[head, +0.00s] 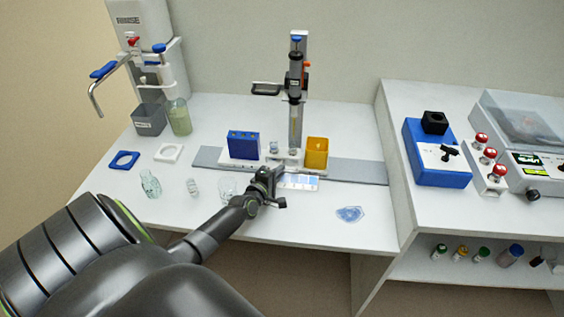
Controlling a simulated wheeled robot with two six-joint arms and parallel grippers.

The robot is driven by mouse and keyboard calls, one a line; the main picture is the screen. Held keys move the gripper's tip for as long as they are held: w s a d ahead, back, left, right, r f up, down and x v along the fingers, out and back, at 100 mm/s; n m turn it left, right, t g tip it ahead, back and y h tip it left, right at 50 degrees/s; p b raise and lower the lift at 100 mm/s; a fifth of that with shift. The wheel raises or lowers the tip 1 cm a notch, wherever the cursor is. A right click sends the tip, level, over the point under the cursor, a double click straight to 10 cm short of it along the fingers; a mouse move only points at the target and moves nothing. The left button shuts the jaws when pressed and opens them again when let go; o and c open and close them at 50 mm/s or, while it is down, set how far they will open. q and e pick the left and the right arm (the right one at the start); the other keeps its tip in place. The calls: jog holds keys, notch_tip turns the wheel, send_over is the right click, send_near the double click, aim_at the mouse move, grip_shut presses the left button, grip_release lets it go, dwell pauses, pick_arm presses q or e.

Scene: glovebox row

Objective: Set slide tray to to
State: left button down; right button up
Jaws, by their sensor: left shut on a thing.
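The slide tray (301,183) is a flat white plate with pale blue patches. In the head view it lies at the middle of the white bench, at the front edge of a grey rail. My left gripper (273,177) is at the tray's left end and is shut on it. The gripper hides that end of the tray. I cannot tell whether the tray is resting or slightly lifted. My right gripper is not in view.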

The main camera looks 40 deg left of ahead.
pick_arm(q)
jog(key=c, duration=1.8)
grip_release()
jog(key=shift+o, duration=0.2)
jog(key=shift+s, duration=0.1)
jog(key=shift+s+r, duration=0.15)
jog(key=shift+s, duration=0.1)
jog(key=p+v, duration=0.3)
jog(key=v, duration=0.5)
jog(key=shift+s, duration=0.15)
jog(key=v, duration=0.8)
jog(key=shift+s, duration=0.25)
